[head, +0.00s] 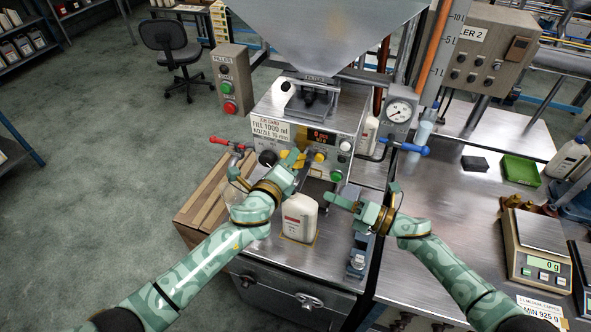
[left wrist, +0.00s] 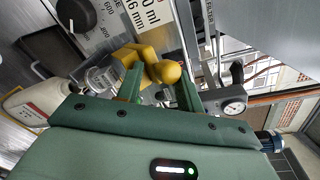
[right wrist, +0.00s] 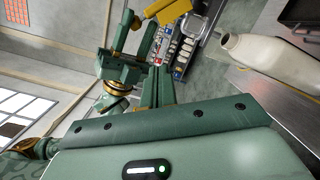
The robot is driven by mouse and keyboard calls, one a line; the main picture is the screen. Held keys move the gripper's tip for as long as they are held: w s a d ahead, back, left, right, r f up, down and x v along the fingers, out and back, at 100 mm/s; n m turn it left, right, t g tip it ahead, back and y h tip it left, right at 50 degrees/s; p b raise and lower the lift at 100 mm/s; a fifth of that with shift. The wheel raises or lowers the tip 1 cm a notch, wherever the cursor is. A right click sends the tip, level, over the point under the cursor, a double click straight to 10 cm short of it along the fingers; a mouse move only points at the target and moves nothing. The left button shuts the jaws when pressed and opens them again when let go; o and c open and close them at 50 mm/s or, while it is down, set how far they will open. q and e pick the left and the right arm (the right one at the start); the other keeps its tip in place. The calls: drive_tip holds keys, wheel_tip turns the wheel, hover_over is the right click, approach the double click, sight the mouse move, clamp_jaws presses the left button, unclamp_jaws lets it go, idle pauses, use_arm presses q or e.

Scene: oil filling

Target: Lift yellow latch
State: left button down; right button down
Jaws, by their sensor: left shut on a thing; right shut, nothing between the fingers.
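The yellow latch (left wrist: 150,60) is on the front of the filling machine, below its label plate. In the left wrist view its rounded knob (left wrist: 166,72) is between the fingers of my left gripper (left wrist: 160,82), which is shut on it. In the head view the latch (head: 290,160) shows just beyond my left gripper (head: 296,163), partly hidden by it. My right gripper (head: 334,200) is shut and empty, to the right of the white bottle. Its closed fingers (right wrist: 158,82) show in the right wrist view.
A white bottle (head: 300,217) stands under the machine, between my two arms. A red-handled valve (head: 225,142) is at the left and a blue handle (head: 414,149) at the right. A scale (head: 535,240) stands on the right bench. The bench front is clear.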

use_arm(q)
drive_tip(key=shift+w+a+r, duration=0.2)
drive_tip(key=shift+a, duration=0.1)
use_arm(e)
drive_tip(key=w+a+r+n+g+y, duration=0.1)
drive_tip(key=w+a+r+n, duration=0.2)
drive_tip(key=a, duration=0.6)
drive_tip(key=shift+w+a+r, duration=0.35)
drive_tip(key=shift+w+r, duration=0.3)
drive_tip(key=shift+w, duration=0.4)
